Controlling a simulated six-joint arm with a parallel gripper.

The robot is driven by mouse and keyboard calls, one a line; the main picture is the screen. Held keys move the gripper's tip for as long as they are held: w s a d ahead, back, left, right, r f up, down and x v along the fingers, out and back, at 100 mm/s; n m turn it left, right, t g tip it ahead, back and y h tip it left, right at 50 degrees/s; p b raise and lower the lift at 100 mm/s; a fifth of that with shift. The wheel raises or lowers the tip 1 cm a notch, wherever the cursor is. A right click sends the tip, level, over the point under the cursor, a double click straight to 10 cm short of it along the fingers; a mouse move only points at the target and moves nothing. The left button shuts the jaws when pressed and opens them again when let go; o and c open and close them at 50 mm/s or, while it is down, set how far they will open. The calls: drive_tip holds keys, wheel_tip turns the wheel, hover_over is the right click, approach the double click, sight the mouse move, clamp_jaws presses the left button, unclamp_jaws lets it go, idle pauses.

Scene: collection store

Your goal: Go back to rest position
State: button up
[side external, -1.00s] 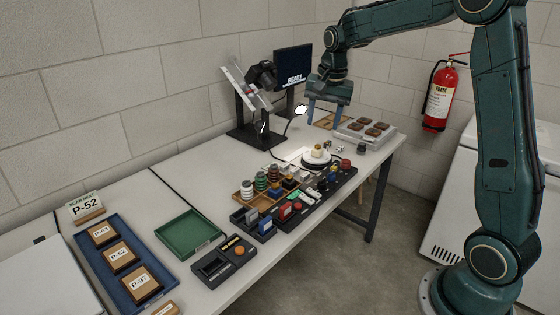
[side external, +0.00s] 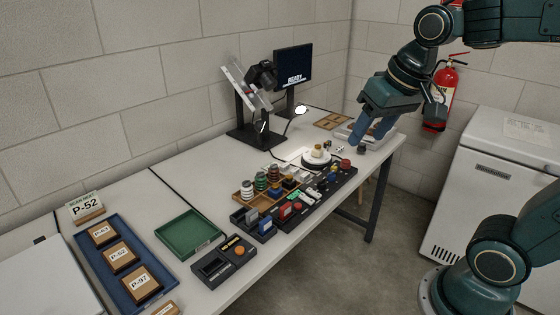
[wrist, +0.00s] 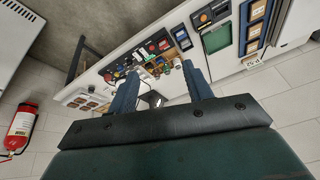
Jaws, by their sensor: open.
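My gripper (side external: 372,132) is at the right of the side external view, above the far right end of the table, tilted with its fingers pointing down and left. In the wrist view its two blue fingers (wrist: 160,92) are spread apart with nothing between them. The white table (side external: 170,165) lies beyond and below the fingers. In the side view the gripper hides part of the grey tray (side external: 400,137) with brown pieces; I cannot tell the exact gap between them.
The table holds a monitor (side external: 294,67), a green tray (side external: 188,232), a blue tray (side external: 133,301) of labelled boxes and a rack of small coloured items. A fire extinguisher (side external: 444,82) hangs behind my arm. A white chest freezer (side external: 500,150) stands right. Open floor lies before the table.

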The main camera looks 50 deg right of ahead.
drive_tip(key=s+a+f+n, duration=0.1)
drive_tip(key=s+n, duration=0.1)
drive_tip(key=s, duration=0.2)
drive_tip(key=s+a+f+n+t, duration=0.1)
drive_tip(key=s, duration=0.3)
drive_tip(key=shift+a+f+n, duration=0.35)
drive_tip(key=shift+n, duration=0.05)
drive_tip(key=shift+c, duration=0.4)
